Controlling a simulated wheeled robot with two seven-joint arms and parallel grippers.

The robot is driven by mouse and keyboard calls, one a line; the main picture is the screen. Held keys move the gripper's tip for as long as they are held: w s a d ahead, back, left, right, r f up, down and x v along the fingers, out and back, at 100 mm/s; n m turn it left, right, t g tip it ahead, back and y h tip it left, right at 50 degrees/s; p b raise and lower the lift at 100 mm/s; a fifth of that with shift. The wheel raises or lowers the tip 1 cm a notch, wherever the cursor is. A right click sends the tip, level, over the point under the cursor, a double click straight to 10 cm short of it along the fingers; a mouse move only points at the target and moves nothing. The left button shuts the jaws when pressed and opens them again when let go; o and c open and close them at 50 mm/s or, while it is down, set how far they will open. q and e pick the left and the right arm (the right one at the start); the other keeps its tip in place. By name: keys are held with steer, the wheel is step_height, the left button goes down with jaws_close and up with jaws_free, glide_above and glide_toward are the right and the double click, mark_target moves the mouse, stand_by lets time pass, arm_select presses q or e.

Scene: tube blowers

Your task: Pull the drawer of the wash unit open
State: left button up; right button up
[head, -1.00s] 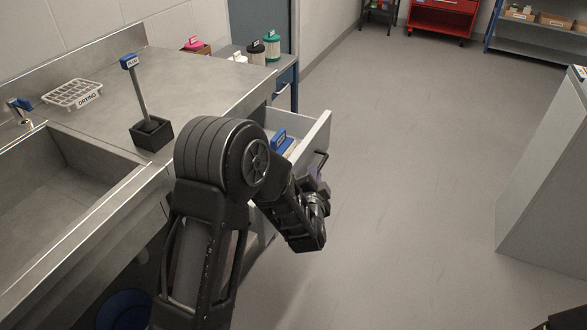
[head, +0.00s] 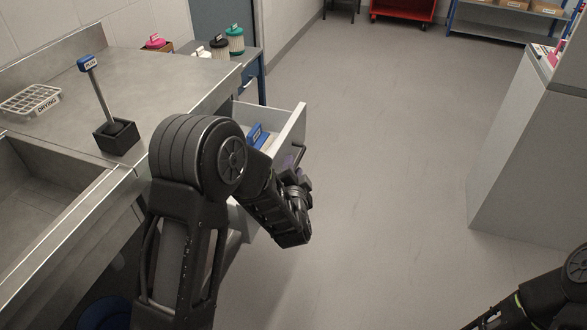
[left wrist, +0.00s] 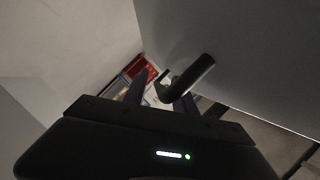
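The wash unit (head: 150,72) is a steel counter with a sink at the left in the head view. Its grey drawer (head: 291,130) stands open at the counter's right end, with a blue-topped item (head: 257,136) inside. The dark bar handle (head: 299,153) is on the drawer's front. My left gripper (head: 296,168) is at the handle. In the left wrist view the fingers (left wrist: 160,98) are apart, with the handle (left wrist: 190,78) at them; I see no firm grip. My right gripper (head: 487,320) is partly in view at the lower right, its fingers unclear.
A brush in a black holder (head: 117,137) and a drying rack (head: 30,102) are on the counter. A blue-framed cart (head: 250,68) with canisters stands behind the drawer. A grey cabinet (head: 520,150) stands at the right. The floor between is clear.

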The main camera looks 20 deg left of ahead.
arm_select(q)
steer(key=v, duration=0.7)
steer(key=shift+s, duration=0.4)
steer(key=shift+d, duration=0.1)
